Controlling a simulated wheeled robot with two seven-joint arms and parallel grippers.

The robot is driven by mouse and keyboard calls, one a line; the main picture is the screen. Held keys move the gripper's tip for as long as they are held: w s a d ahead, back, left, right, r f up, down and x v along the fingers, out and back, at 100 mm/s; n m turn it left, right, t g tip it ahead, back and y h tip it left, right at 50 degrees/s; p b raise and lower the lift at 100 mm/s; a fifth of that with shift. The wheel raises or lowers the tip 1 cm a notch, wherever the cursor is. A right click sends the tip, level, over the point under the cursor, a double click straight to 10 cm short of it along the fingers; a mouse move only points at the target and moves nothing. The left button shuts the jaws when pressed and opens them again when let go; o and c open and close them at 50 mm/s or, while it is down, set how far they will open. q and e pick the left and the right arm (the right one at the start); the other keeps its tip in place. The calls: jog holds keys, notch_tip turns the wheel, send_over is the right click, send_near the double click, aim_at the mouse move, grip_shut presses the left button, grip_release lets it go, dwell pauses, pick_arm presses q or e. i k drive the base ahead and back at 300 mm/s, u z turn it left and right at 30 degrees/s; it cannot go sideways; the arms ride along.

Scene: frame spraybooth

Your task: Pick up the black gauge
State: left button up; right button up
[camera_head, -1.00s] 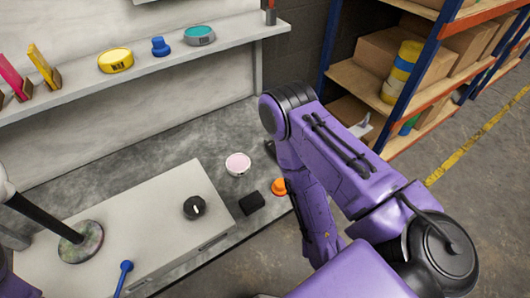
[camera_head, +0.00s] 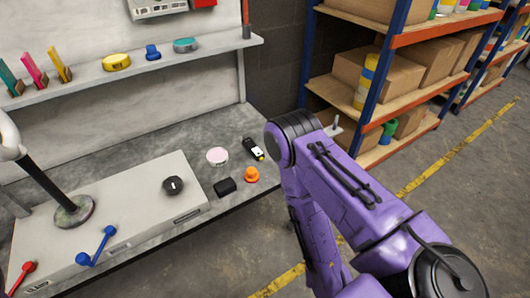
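A small black handheld device (camera_head: 253,148) with a pale display and a yellow tip lies on the grey bench. It looks like the black gauge. It lies beyond the orange knobbed piece (camera_head: 251,175) and right of the pink-topped round tin (camera_head: 217,156), close to my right arm's elbow but apart from it in the picture. A plain black block (camera_head: 225,187) lies nearer. My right arm's forearm runs down past the bench's right end, and its gripper is out of sight. My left gripper is not in view.
A pale raised box (camera_head: 125,215) with a black knob (camera_head: 173,185) and a blue lever (camera_head: 97,247) fills the bench's left. A dark rod on a round base (camera_head: 75,210) stands there. A wall shelf (camera_head: 215,50) holds several coloured items. A storage rack (camera_head: 400,40) stands right.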

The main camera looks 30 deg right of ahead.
aim_at(254, 150)
jog(key=z, duration=1.1)
jog(key=i, duration=0.2)
jog(key=z, duration=0.05)
